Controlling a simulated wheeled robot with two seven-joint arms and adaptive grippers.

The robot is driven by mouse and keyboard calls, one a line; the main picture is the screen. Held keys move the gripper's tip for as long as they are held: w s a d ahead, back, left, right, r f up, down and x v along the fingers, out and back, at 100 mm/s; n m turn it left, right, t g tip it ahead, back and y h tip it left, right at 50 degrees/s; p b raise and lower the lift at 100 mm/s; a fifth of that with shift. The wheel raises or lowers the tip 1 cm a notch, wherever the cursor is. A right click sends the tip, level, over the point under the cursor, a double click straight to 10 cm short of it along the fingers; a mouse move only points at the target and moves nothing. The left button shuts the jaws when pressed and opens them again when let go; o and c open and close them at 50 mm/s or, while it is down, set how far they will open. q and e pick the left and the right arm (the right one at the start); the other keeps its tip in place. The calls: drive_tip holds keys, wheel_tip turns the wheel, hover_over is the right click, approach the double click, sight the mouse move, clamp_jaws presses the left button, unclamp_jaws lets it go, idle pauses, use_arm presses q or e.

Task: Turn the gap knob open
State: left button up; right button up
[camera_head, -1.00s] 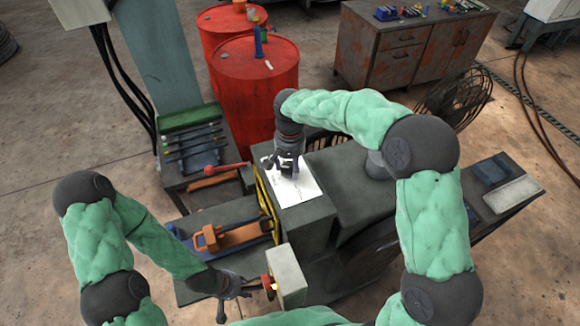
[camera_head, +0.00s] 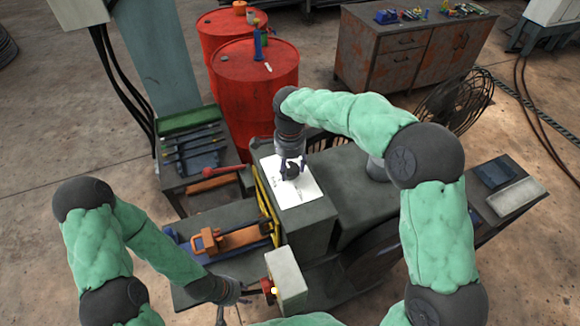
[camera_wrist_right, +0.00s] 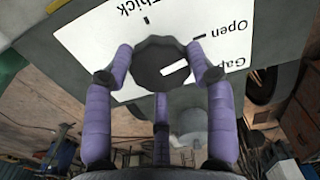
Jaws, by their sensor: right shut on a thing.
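The gap knob (camera_wrist_right: 160,62) is dark and lobed, on a white label plate (camera_wrist_right: 90,45) that reads "Gap", "Open" and "Thick", upside down in the right wrist view. Its white pointer bar slants toward the right, below the "Open" tick. My right gripper (camera_head: 293,166) is shut on the knob, its purple fingers around it. In the head view the white plate (camera_head: 288,190) lies on top of the grey machine housing. My left gripper (camera_head: 240,300) is beside a red button (camera_head: 267,286) on a small grey box; its fingers are too unclear to judge.
A red-handled lever (camera_head: 226,169) and an orange clamp-like part (camera_head: 215,240) are left of the housing. Red drums (camera_head: 255,90) and a rusty cabinet (camera_head: 385,55) stand behind. A fan (camera_head: 455,105) is at the right.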

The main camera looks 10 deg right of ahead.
sight(290, 168)
drive_tip(key=shift+m, duration=1)
drive_tip(key=o, duration=1.2)
drive_tip(key=shift+c, duration=0.2)
drive_tip(key=shift+r, duration=0.1)
wheel_tip(290, 168, up, 12)
